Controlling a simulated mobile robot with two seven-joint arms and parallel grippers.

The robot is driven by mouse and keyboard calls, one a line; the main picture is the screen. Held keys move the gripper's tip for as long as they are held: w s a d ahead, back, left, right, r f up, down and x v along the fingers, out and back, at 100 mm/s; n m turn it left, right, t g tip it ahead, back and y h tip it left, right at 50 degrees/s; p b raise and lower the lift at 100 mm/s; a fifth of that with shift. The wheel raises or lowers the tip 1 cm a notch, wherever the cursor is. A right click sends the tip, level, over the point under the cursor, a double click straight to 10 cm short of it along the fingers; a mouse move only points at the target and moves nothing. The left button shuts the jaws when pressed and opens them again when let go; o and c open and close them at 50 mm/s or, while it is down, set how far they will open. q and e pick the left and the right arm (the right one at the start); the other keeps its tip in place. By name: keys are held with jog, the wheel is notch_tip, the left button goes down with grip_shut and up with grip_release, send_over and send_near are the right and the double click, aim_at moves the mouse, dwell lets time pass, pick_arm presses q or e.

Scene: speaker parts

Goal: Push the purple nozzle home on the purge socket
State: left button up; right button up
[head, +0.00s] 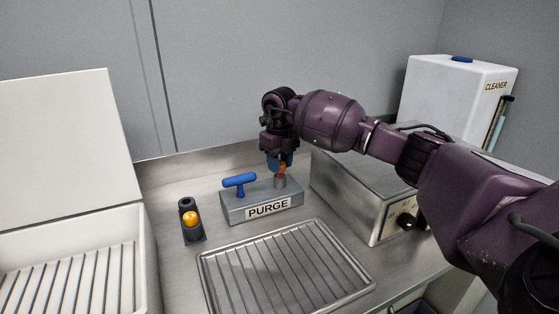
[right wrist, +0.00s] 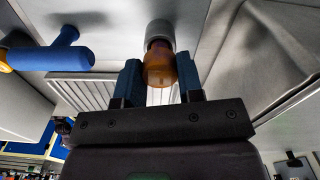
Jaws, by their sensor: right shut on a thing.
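My right gripper (head: 278,160) is above the grey purge block (head: 232,212), pointing down. Its blue fingers (right wrist: 160,82) are shut on an amber-orange nozzle (right wrist: 160,66); I see no purple nozzle. In the head view a sliver of the orange nozzle (head: 283,169) shows below the fingers. The purge socket (head: 280,182) is a short grey cylinder upright on the right of the block. In the right wrist view the nozzle's end meets the socket (right wrist: 159,33) in line; how deep it sits I cannot tell. My left gripper is not in view.
A blue T-handle (head: 239,180) stands on the block's left. A dark holder (head: 186,204) with an orange-yellow ball stands further left. A ribbed drain tray (head: 228,288) lies in front. A steel box (head: 362,190) is close on the right, with a white cleaner container (head: 440,105) behind.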

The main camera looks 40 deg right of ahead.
jog(key=shift+f, duration=0.45)
jog(key=o, duration=1)
jog(key=shift+r, duration=0.3)
notch_tip(320, 180, up, 9)
jog(key=shift+f+p, duration=0.15)
jog(key=shift+p, duration=0.45)
jog(key=shift+r, duration=0.75)
